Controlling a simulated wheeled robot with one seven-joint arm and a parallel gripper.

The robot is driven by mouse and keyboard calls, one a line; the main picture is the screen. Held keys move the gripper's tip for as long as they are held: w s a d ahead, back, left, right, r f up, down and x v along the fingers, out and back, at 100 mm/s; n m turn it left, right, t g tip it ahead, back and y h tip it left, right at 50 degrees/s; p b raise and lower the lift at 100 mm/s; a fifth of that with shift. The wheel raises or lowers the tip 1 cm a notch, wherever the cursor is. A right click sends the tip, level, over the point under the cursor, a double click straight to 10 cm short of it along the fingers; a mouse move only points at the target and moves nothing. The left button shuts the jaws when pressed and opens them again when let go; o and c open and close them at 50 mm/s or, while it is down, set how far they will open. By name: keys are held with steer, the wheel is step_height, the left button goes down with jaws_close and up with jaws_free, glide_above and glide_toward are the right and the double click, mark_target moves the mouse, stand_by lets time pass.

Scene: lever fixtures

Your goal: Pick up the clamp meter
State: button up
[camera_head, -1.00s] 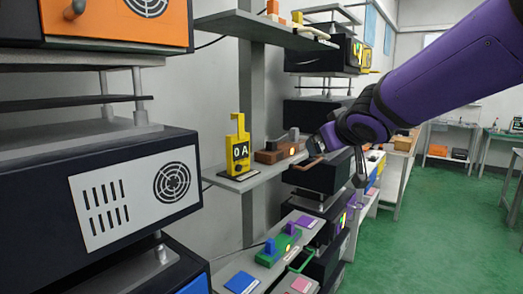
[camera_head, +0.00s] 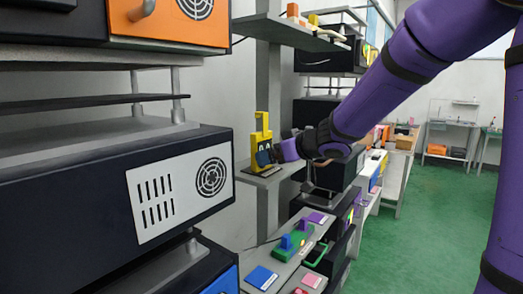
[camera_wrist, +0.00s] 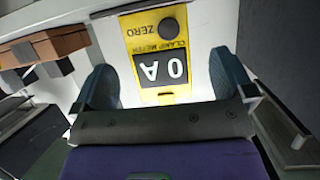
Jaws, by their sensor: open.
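The yellow clamp meter (camera_head: 261,140) stands upright on a small grey shelf, its lower part partly hidden behind my gripper in the head view. In the wrist view the clamp meter (camera_wrist: 160,50) shows its black "0 A" display, a dark round knob and the words "ZERO" and "CLAMP METER". My gripper (camera_head: 266,157) is in front of the meter. In the wrist view my gripper (camera_wrist: 162,85) is open, with one blue-grey finger on each side of the meter's body. I see no clear contact between fingers and meter.
A lower shelf carries a green fixture with blue and purple blocks (camera_head: 293,243) and a blue card (camera_head: 260,278). A large black cabinet (camera_head: 120,200) stands close on the left.

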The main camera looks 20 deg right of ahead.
steer(key=shift+x, duration=2.8)
steer(key=shift+w+d+r, duration=0.1)
steer(key=shift+w+r, duration=0.05)
steer(key=c, duration=1)
steer(key=shift+r, duration=0.1)
steer(key=shift+c, duration=0.2)
